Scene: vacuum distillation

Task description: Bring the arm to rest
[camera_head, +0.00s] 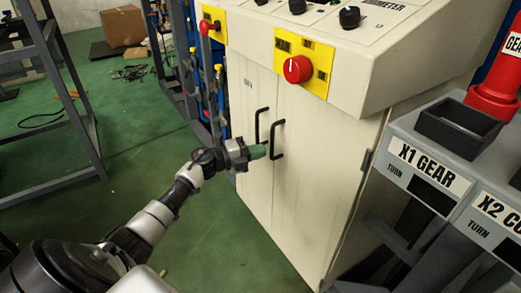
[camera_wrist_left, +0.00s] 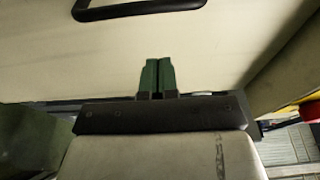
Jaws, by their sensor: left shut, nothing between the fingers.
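My left arm (camera_head: 150,222) reaches in from the lower left of the head view toward the front of a cream control cabinet. My left gripper (camera_head: 258,151) has green fingers and is in front of the cabinet doors, near the two black door handles (camera_head: 278,140). In the left wrist view the green fingers (camera_wrist_left: 158,75) are side by side and shut, with nothing between them. A black handle (camera_wrist_left: 140,10) shows beyond the fingertips there, apart from them. My right gripper is not in view.
The cabinet (camera_head: 310,190) carries a red knob (camera_head: 298,69) on a yellow plate and black dials. A grey panel labelled X1 GEAR (camera_head: 430,168) stands at the right. A metal rack (camera_head: 65,100) stands at the left. Green floor (camera_head: 120,190) is open between rack and cabinet.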

